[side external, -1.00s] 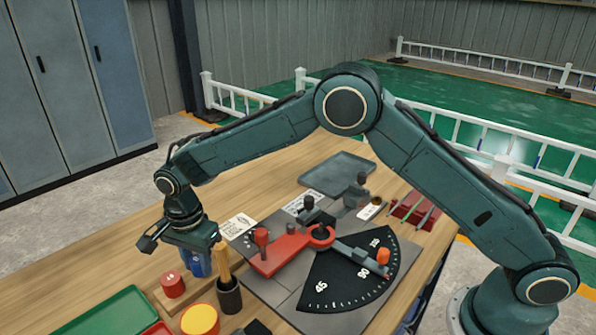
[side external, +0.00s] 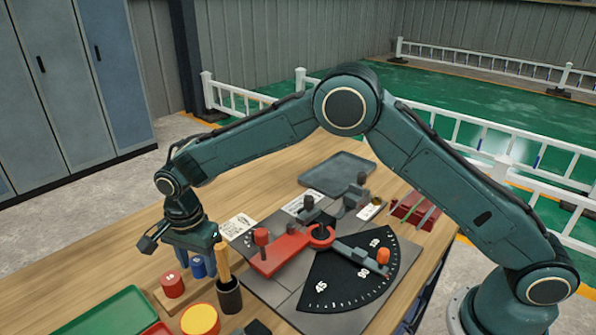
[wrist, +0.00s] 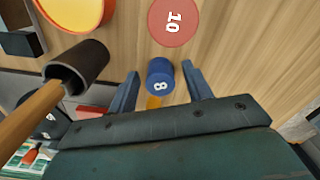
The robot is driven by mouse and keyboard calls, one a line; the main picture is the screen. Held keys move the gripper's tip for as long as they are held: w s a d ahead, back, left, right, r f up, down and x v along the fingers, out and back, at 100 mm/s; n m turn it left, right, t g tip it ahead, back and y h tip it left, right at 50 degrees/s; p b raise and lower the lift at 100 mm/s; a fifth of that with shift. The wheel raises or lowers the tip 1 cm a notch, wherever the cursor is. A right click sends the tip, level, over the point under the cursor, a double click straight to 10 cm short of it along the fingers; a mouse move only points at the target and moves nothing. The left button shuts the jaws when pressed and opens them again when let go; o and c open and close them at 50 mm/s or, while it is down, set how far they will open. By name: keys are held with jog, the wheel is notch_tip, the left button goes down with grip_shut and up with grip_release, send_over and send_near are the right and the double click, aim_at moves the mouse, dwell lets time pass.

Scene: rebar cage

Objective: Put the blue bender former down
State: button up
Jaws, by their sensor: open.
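The blue bender former (side external: 197,267), a small cylinder, shows below my gripper in the side view, partly hidden by the fingers. In the wrist view the blue former (wrist: 161,76) has a white 8 on its face and sits between the fingers, with a gap on each side. My gripper (wrist: 165,80) is open around it; in the side view my gripper (side external: 198,262) points down over the former. What lies directly under the former is hard to see.
A red former (side external: 172,285) marked 10 stands close by on a wooden rack. A black cup (side external: 229,296) with a wooden-handled tool is right beside my gripper. A yellow-topped red cylinder (side external: 200,320), green tray (side external: 112,318) and bending plate (side external: 275,290) are near.

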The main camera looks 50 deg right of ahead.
aim_at(199, 260)
notch_tip(199, 260, up, 12)
dwell(0.6)
jog(key=shift+r, duration=0.1)
dwell(0.4)
jog(key=s+d+r+n+t, duration=0.3)
jog(key=s+d+r+n, duration=0.3)
jog(key=s+d+r, duration=0.75)
jog(key=s+d+f+n+t, duration=0.1)
jog(key=s+d+n, duration=0.2)
jog(key=s+d, duration=0.3)
jog(key=s+d+f+n+t, duration=0.1)
jog(key=s+d+n, duration=0.3)
jog(key=s, duration=0.9)
jog(key=shift+s+d+f+t, duration=0.3)
jog(key=shift+d+f, duration=0.3)
jog(key=shift+d, duration=0.35)
